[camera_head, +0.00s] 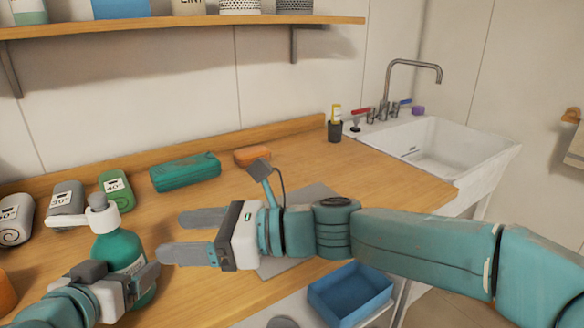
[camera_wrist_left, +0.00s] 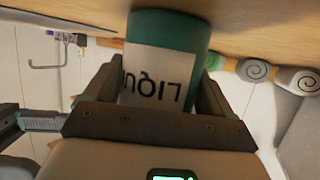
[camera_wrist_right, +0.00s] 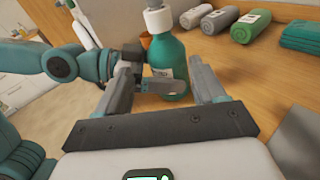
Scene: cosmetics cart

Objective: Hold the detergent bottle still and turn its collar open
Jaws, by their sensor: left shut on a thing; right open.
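The detergent bottle (camera_head: 122,256) is teal with a white label and stands upright at the left of the wooden counter. Its light grey collar and pump head (camera_head: 101,212) point left at the top. My left gripper (camera_head: 140,286) is shut on the bottle's body; the left wrist view shows the label (camera_wrist_left: 158,80) between the fingers. My right gripper (camera_head: 172,236) is open and empty, to the right of the bottle, its fingers pointing at it. In the right wrist view the bottle (camera_wrist_right: 168,62) stands beyond the open fingers, with the collar (camera_wrist_right: 158,20) near the top edge.
Rolled towels (camera_head: 116,190) and a green folded cloth or case (camera_head: 186,172) lie along the back. An orange item (camera_head: 252,155) lies farther right. A white sink (camera_head: 450,150) is at the right, and a blue bin (camera_head: 350,290) sits below the counter. A shelf (camera_head: 180,24) hangs above.

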